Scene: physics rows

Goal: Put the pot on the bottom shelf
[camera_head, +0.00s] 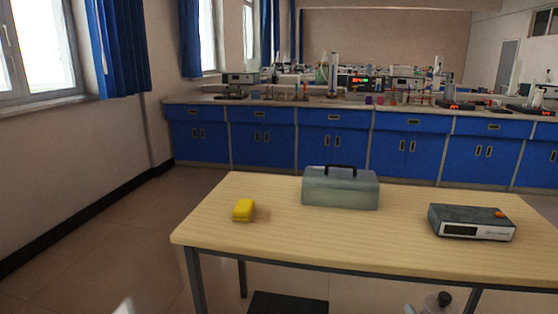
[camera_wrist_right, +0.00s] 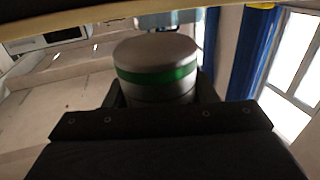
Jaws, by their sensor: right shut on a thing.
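A grey cylinder with a green band (camera_wrist_right: 157,72), which I take to be the pot, sits between the dark fingers of my right gripper (camera_wrist_right: 160,92) in the right wrist view. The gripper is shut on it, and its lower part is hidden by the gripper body. In the head view, a small piece with a dark round top (camera_head: 441,300) shows at the bottom edge below the table front; I cannot tell whether it is the pot or part of my gripper. My left gripper is not seen.
The wooden table (camera_head: 270,245) carries a yellow object (camera_head: 243,210), a grey-green toolbox (camera_head: 340,190) and a dark device with a display (camera_head: 471,222). Its front edge and metal legs are close. Blue cabinets (camera_head: 335,139) with lab equipment stand behind. Floor at left is clear.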

